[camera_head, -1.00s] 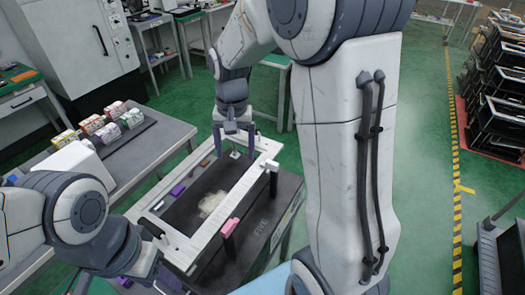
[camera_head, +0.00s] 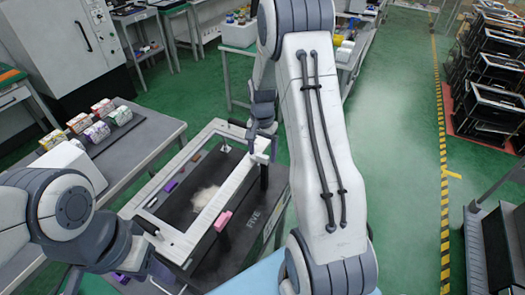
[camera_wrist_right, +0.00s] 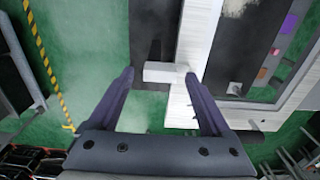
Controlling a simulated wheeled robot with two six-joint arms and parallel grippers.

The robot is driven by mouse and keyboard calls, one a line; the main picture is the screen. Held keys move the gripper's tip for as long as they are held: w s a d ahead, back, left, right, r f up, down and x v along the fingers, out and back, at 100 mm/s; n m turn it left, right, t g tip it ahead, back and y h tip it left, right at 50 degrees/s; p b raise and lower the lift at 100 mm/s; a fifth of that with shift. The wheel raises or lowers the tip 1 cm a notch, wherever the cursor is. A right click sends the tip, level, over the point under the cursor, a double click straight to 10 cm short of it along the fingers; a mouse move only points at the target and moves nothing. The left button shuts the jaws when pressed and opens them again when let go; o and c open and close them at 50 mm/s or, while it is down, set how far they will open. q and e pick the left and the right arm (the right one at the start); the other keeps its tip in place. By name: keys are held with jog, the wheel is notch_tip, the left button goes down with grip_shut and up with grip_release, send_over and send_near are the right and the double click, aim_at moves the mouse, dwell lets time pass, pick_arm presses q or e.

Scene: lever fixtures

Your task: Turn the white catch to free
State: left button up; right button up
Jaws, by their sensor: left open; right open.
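The white catch (camera_wrist_right: 164,72) is a short white bar that sticks out from the edge of the white frame (camera_wrist_right: 197,45). In the right wrist view it lies between the fingertips of my open right gripper (camera_wrist_right: 158,77); I cannot tell whether either finger touches it. In the head view the catch (camera_head: 261,158) shows at the frame's right edge, just below my right gripper (camera_head: 263,143). My left gripper (camera_head: 150,272) is at the lower left, beside the frame's near end; its fingers are partly hidden.
A pink lever part (camera_head: 222,220) stands on the frame's near right edge. A black handle (camera_head: 145,225) is at its near left corner. Small purple and brown pieces lie inside the frame. A grey table (camera_head: 150,135) with several small boxes stands at left.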

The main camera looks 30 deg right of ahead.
jog(key=shift+f, duration=0.35)
grip_shut()
